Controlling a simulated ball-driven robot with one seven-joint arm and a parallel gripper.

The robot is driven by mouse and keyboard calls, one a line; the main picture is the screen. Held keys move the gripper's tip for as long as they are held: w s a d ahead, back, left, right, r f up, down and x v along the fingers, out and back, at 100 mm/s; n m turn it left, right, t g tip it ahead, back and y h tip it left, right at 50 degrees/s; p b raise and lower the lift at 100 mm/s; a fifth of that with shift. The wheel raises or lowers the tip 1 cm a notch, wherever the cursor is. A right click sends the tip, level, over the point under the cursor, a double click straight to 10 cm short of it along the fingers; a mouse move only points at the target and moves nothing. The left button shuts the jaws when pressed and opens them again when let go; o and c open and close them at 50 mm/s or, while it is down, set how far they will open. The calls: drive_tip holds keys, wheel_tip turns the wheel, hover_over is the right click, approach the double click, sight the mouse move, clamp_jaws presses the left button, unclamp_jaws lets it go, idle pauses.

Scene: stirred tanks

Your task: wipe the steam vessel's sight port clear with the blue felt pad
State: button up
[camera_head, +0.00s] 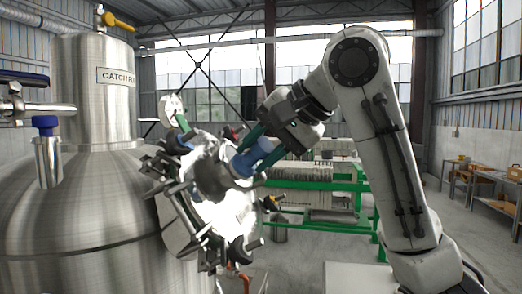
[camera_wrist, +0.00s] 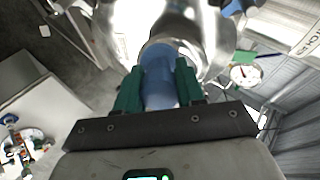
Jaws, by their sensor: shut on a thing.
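My gripper (camera_head: 255,143) has green fingers and is shut on a blue felt pad (camera_head: 244,162). In the wrist view the pad (camera_wrist: 160,82) is a blue cylinder between the two fingers, pointing away from me. Its far end is at the shiny steel of a round, bolted cover (camera_head: 240,212) on the vessel's side; I cannot tell whether it touches. A dark round spot (camera_head: 212,180) beside the pad looks like the sight port; the pad and glare partly hide it, and how clear its glass is cannot be told. The big steel vessel (camera_head: 80,215) fills the left.
Clamp bolts with black knobs ring the cover and stick out near my gripper. A blue-capped fitting (camera_head: 47,150) and a pipe jut from the vessel at far left. A dial gauge (camera_wrist: 243,73) shows at right in the wrist view. Green-framed equipment (camera_head: 310,185) stands behind.

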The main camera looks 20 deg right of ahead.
drive_tip(key=shift+d, duration=0.1)
drive_tip(key=shift+w+d+r+p, duration=0.2)
drive_tip(key=shift+w+d+p, duration=0.55)
drive_tip(key=shift+w+p, duration=0.3)
drive_tip(key=shift+w+d+f, duration=0.15)
drive_tip(key=shift+w+f, duration=0.1)
drive_tip(key=shift+w, duration=0.1)
drive_tip(key=shift+s+a, duration=0.55)
drive_tip(key=shift+s, duration=0.2)
drive_tip(key=shift+s+a, duration=0.5)
drive_tip(key=shift+s, duration=0.2)
drive_tip(key=s+d+r, duration=0.3)
drive_tip(key=d, duration=0.1)
drive_tip(key=shift+d+r, duration=0.15)
idle(0.4)
drive_tip(key=shift+s+d+r, duration=0.75)
drive_tip(key=shift+d+r, duration=0.05)
drive_tip(key=shift+d, duration=0.2)
